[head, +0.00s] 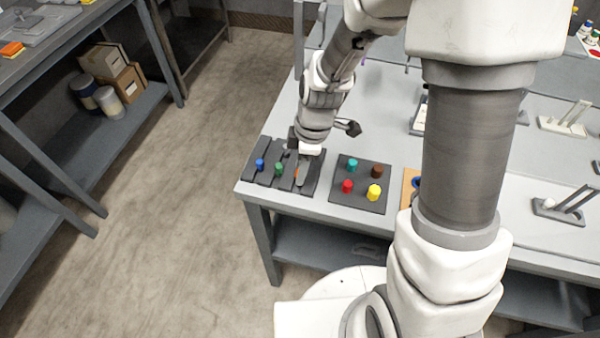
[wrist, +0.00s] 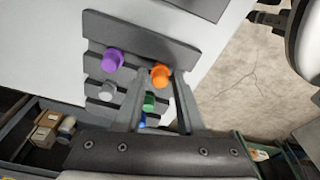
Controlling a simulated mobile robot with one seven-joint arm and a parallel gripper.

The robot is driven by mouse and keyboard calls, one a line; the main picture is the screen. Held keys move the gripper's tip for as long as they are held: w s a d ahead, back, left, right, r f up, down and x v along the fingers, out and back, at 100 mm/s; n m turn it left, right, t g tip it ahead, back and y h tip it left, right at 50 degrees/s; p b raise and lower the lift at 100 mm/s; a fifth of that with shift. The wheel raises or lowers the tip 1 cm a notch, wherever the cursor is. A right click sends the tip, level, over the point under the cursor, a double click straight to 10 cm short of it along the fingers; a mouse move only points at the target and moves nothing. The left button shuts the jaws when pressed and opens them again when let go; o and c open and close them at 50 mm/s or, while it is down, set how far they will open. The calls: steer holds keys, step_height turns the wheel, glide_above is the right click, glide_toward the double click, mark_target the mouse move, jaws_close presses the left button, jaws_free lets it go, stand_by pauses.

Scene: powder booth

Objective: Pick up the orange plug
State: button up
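The orange plug (wrist: 160,76) stands in a dark slotted rack (wrist: 140,37) near the rack's edge. In the wrist view it appears between the tips of my gripper (wrist: 164,74), which is open with a finger on each side. I cannot tell whether the fingers touch it or how far down they reach. In the head view my gripper (head: 303,172) is over the right part of the rack, and only a sliver of the orange plug (head: 297,173) shows beside it.
The rack also holds purple (wrist: 112,60), grey (wrist: 107,91), green (wrist: 149,102) and blue (head: 260,164) plugs close by. A dark board (head: 345,199) with several coloured pegs lies right of the rack. The table's edge is close on the left.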

jaws_close()
